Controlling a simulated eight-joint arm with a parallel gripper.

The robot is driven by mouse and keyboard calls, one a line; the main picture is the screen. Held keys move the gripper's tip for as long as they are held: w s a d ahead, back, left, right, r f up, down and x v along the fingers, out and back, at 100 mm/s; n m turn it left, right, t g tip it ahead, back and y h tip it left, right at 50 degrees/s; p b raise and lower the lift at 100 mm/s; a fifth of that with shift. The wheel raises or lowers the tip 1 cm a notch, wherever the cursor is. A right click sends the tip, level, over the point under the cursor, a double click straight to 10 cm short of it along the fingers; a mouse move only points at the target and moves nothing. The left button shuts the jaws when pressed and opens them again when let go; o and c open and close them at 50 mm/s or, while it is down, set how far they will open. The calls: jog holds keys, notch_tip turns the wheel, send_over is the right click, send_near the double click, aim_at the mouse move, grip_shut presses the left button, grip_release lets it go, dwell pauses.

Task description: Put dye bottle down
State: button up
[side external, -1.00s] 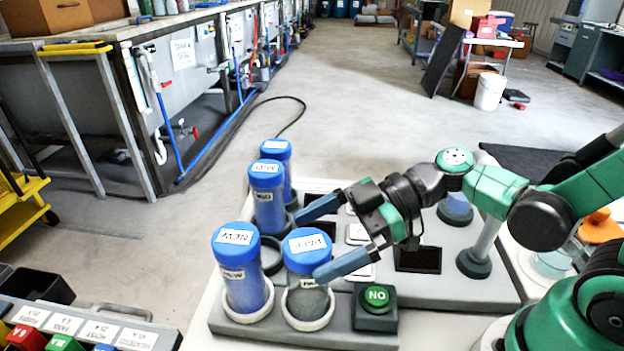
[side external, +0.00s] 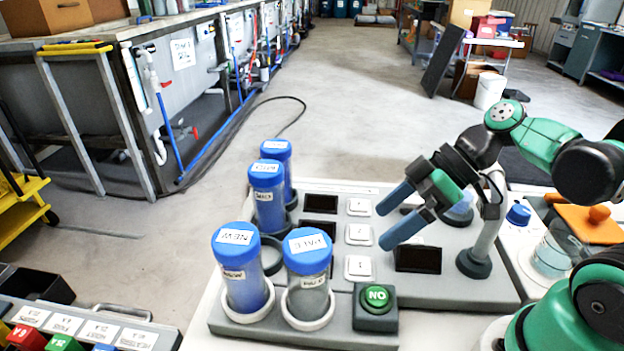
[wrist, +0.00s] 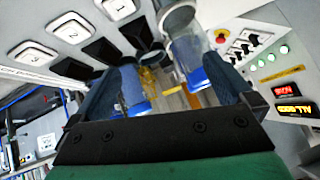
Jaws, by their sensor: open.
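Several blue-capped dye bottles stand upright in the side external view. The bottle labelled NEW (side external: 242,285) and the paler bottle (side external: 307,295), whose lower body looks clear grey, stand side by side in white ring holders at the front of the grey station. Two more blue bottles, one nearer (side external: 268,205) and one behind it (side external: 285,160), stand at the back left. My gripper (side external: 384,224) is open and empty, above the panel to the right of the bottles and clear of them. Its two blue fingers also frame an empty gap in the wrist view (wrist: 165,85).
A round green button (side external: 377,297) sits right of the paler bottle. White square keys (side external: 358,235) and dark windows (side external: 417,259) are on the panel below my gripper. A post (side external: 482,245) stands to its right. An empty dark ring (side external: 271,255) lies behind the front bottles.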

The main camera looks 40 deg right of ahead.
jog(key=w+d+m+t+h, duration=0.1)
jog(key=m+h, duration=0.1)
jog(key=w+d+m+t+h, duration=0.1)
jog(key=m+h, duration=0.1)
jog(key=h, duration=0.1)
jog(key=w+d+r+m+h, duration=0.1)
jog(key=m+h, duration=0.1)
jog(key=m, duration=0.1)
jog(key=shift+w+d+t, duration=0.35)
jog(key=shift+w+t, duration=0.05)
